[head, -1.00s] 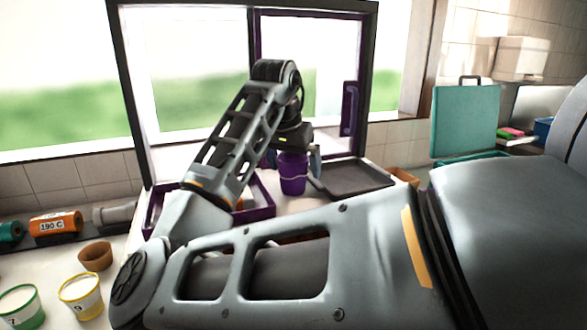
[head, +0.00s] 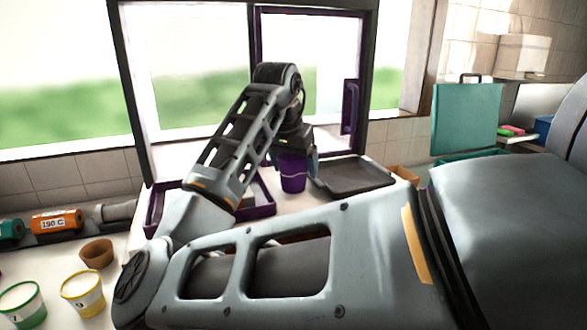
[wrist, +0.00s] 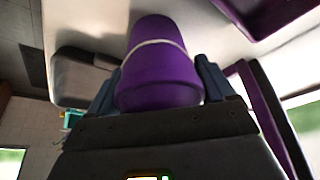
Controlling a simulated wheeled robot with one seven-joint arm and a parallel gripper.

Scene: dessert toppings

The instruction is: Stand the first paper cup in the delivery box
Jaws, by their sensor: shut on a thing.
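A purple paper cup (head: 293,180) with a thin pale band is held in my gripper, near the window; it also shows in the wrist view (wrist: 158,75). My gripper (wrist: 158,88) is shut on it, with a blue-grey finger on each side. The purple-rimmed delivery box (head: 267,196) lies just left of the cup in the head view, largely hidden by my arm. A purple wall, apparently the box's, shows at the top right of the wrist view (wrist: 258,22). The cup is beside the box; I cannot tell whether its base touches the counter.
A dark grey tray (head: 355,178) lies right of the cup. The purple-framed window (head: 352,108) stands close behind. A brown cup (head: 97,253), a green-rimmed tub (head: 22,305) and a yellow-rimmed tub (head: 83,293) stand at the lower left. An orange roll (head: 57,221) lies behind them.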

